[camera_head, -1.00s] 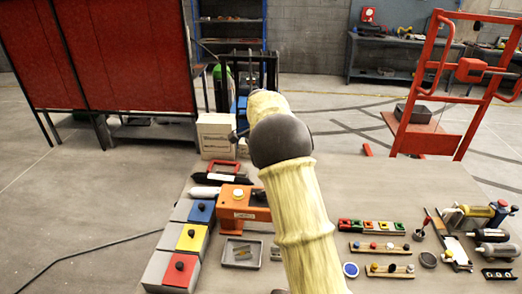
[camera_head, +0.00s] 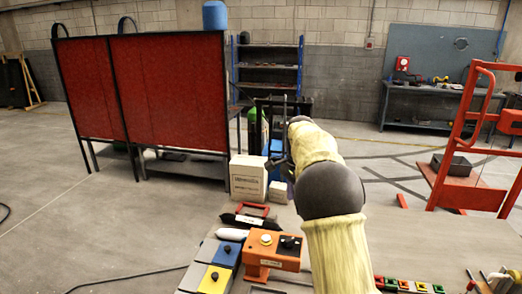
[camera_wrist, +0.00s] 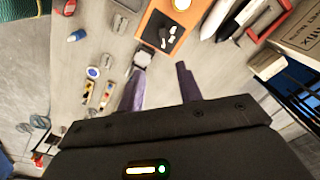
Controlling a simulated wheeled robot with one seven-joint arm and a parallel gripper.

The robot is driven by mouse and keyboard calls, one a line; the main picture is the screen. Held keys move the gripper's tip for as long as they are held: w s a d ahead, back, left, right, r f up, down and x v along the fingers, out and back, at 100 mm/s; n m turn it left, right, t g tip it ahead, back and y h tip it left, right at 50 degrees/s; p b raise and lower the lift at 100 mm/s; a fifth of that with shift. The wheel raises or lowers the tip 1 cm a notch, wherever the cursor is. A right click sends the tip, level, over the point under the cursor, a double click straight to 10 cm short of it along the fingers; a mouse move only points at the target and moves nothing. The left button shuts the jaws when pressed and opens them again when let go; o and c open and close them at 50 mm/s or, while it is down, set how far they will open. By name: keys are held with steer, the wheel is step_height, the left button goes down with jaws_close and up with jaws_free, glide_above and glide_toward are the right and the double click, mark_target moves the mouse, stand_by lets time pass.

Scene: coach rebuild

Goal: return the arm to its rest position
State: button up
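My arm, in a pale yellow sleeve, reaches forward over the table in the head view. My gripper (camera_wrist: 163,78) shows in the wrist view with its two purple fingers apart and nothing visible between them. In the head view its dark end (camera_head: 280,158) is partly hidden behind my arm, beyond the orange box. The wrist camera looks down at the table (camera_wrist: 112,58) at a slant. The orange box (camera_wrist: 168,28) lies beyond the fingertips, and a small grey square piece shows by the left fingertip.
The orange box (camera_head: 272,250) and the yellow-topped block (camera_head: 215,279) stand on the near table. A white carton (camera_head: 248,178) is behind them. Red panels (camera_head: 168,92) stand at left, a red trolley (camera_head: 468,165) at right. Open floor lies at left.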

steer(key=s+f+n, duration=0.3)
steer(key=s+n, duration=0.1)
steer(key=s, duration=0.5)
steer(key=s+f+n+t, duration=0.1)
steer(key=s+f+n, duration=0.3)
steer(key=s, duration=0.6)
steer(key=s+f+n+t, duration=0.1)
steer(key=s+f+n, duration=0.3)
steer(key=s, duration=0.6)
steer(key=shift+a+n, duration=0.25)
steer(key=shift+n, duration=0.15)
steer(key=shift+w, duration=0.1)
